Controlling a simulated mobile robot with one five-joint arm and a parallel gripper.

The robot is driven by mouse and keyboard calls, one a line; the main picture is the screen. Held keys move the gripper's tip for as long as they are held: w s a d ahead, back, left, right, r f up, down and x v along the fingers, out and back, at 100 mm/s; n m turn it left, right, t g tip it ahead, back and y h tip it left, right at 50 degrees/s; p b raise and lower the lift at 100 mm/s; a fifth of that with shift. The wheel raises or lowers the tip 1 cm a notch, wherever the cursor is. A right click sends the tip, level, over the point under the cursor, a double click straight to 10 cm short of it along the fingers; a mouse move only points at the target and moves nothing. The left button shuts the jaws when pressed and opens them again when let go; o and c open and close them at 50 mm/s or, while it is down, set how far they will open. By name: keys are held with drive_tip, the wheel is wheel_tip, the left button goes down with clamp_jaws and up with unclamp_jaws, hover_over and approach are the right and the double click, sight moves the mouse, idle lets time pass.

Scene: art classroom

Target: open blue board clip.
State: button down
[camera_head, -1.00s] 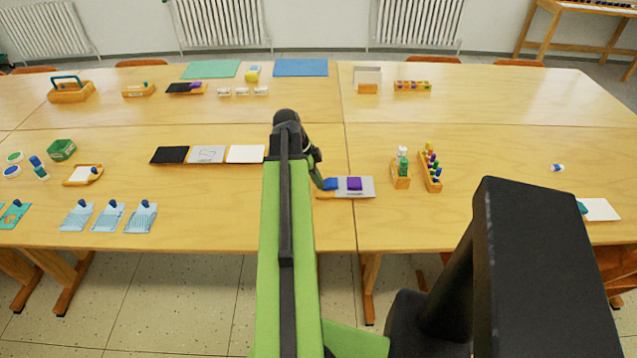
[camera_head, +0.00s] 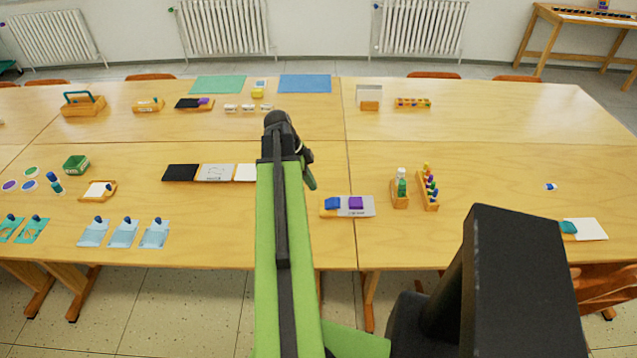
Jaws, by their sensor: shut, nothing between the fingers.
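A small grey board (camera_head: 366,211) lies near the table's front edge in the middle, with a blue piece (camera_head: 332,203) and a purple piece (camera_head: 356,203) on it. The blue piece may be the blue board clip; at this size I cannot tell its form or whether it is open. My gripper (camera_head: 309,182) shows in part beside the end of my arm, just up and left of the blue piece. It appears apart from it, with nothing held. Its fingertips are small and partly hidden by my arm.
A bottle holder (camera_head: 400,197) and a peg rack (camera_head: 428,190) stand to the right of the board. Black, grey and white tiles (camera_head: 215,173) lie to the left. A white board with a teal piece (camera_head: 585,230) lies far right.

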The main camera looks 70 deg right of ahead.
drive_tip(key=p+v, duration=0.1)
drive_tip(key=v, duration=0.1)
drive_tip(key=w+p+v, duration=0.1)
drive_tip(key=p+v, duration=0.1)
drive_tip(key=v, duration=0.1)
drive_tip(key=shift+w+a+f, duration=0.1)
drive_tip(key=shift+a+f, duration=0.05)
drive_tip(key=shift+a, duration=0.05)
